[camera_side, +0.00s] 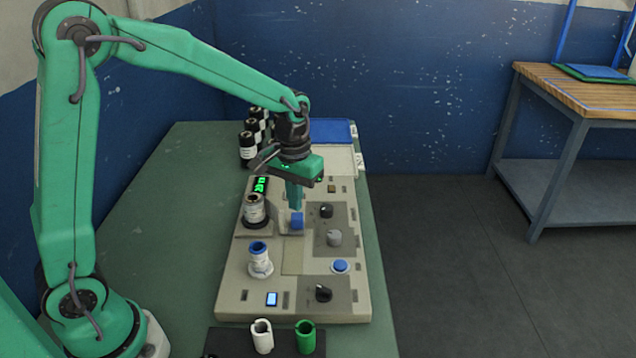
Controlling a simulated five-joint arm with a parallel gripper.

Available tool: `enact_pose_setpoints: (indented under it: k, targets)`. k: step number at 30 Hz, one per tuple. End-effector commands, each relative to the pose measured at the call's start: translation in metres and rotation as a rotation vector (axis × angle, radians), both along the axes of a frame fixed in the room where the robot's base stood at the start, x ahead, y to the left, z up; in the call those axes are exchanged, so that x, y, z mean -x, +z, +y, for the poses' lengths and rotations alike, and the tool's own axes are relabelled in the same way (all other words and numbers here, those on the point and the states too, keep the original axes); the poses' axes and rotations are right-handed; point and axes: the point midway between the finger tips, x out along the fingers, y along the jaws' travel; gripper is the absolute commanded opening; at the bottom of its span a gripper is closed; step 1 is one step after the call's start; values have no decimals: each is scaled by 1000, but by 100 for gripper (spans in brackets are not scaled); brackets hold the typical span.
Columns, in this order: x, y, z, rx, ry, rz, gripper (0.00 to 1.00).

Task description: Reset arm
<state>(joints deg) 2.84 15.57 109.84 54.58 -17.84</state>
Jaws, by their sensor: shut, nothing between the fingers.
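My green arm reaches over the table from the left. My gripper (295,197) points straight down above the beige control panel (235,300), with its fingers together and nothing seen between them. The fingertips are just above or touching a blue block or button (297,221); I cannot tell which. Part of the panel behind the gripper is hidden by it.
The panel carries black and grey knobs (334,238), a blue button (341,266), a blue-topped white fitting (260,260) and a jar (254,211). Black bottles (248,150) stand behind. White (261,336) and green (305,337) cups are in front. Table is clear at left.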

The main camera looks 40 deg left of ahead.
Motion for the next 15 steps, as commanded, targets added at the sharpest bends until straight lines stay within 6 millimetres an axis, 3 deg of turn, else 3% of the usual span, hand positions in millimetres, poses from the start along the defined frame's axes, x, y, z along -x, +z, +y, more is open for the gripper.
enact_pose_setpoints:
  k: [8, 15]
  targets:
    - [7, 11, 1, 1, -10, -22, 0]
    - [29, 41, 5, 2, -44, -91, 0]
